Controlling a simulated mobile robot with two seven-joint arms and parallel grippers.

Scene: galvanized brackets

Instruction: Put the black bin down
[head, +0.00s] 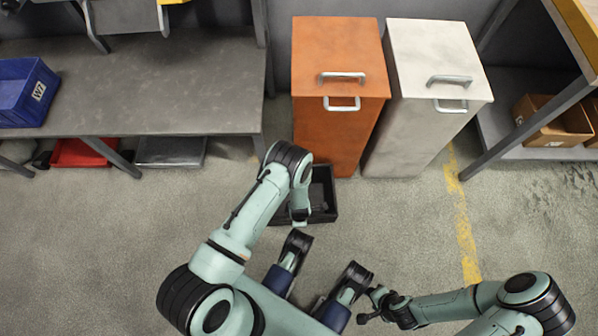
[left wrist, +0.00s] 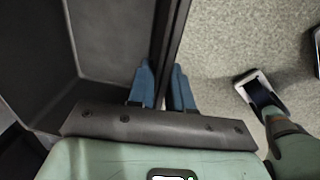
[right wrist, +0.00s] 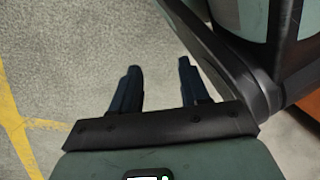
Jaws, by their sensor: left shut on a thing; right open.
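The black bin (head: 324,191) shows in the head view in front of the orange cabinet, partly hidden by my left arm. My left gripper (head: 300,218) is at its near side. In the left wrist view, my left gripper (left wrist: 163,80) has one blue finger inside the bin and one outside, shut on its rim wall (left wrist: 172,40). The bin's dark interior fills the left of that view. I cannot tell whether its base touches the floor. My right gripper (head: 366,312) is low at the right, apart from the bin; the right wrist view (right wrist: 158,68) shows it open and empty.
An orange cabinet (head: 338,60) and a white cabinet (head: 435,55) stand behind the bin. A grey bench (head: 180,90) with a blue bin (head: 25,92) is at left. A cardboard box (head: 552,122) sits on a low shelf at right. Floor (head: 400,225) beside the bin is clear.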

